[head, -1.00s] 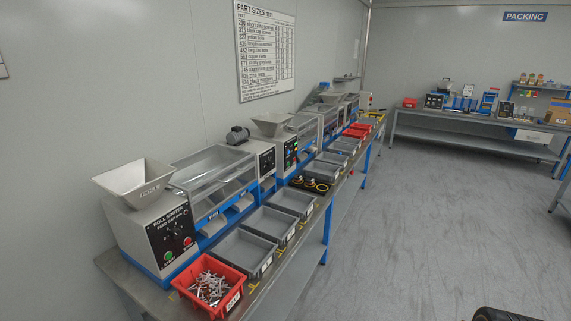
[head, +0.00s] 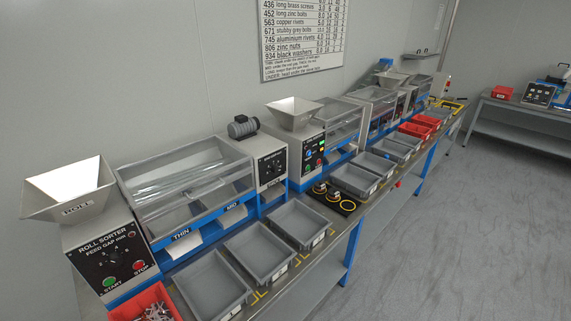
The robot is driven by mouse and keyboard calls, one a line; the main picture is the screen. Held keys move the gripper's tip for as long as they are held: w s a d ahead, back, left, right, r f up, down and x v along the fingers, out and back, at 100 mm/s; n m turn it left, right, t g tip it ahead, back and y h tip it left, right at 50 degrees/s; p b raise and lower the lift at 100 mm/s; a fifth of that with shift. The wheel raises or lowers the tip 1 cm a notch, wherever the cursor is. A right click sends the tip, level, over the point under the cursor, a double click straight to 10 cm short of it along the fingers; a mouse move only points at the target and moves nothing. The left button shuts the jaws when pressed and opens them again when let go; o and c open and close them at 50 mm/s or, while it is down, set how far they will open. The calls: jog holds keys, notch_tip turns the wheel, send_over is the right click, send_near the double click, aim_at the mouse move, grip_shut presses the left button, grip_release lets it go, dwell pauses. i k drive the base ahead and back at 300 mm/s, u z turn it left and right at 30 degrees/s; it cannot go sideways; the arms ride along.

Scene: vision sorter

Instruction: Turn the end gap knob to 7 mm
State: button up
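The roll sorter stands on the bench at the left. Its front box (head: 103,250) reads FEED GAP mm and has a dark knob (head: 113,256) above a green START button and a red STOP button. At the far end of its clear-covered rolls, a grey box (head: 262,160) carries a black dial panel (head: 271,167) with a small knob. This looks like the end gap knob; its label and setting are too small to read. My gripper is not in view.
Grey trays (head: 212,287) line the bench front below the THIN and MID chutes. A red bin (head: 143,301) of metal parts sits at the near end. A second machine with a hopper (head: 294,113) stands beyond. The floor at right (head: 470,220) is clear.

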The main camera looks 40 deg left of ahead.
aim_at(275, 169)
jog(key=u, duration=0.5)
jog(key=i, duration=0.9)
jog(key=u, duration=1.35)
jog(key=i, duration=0.5)
jog(key=u, duration=0.4)
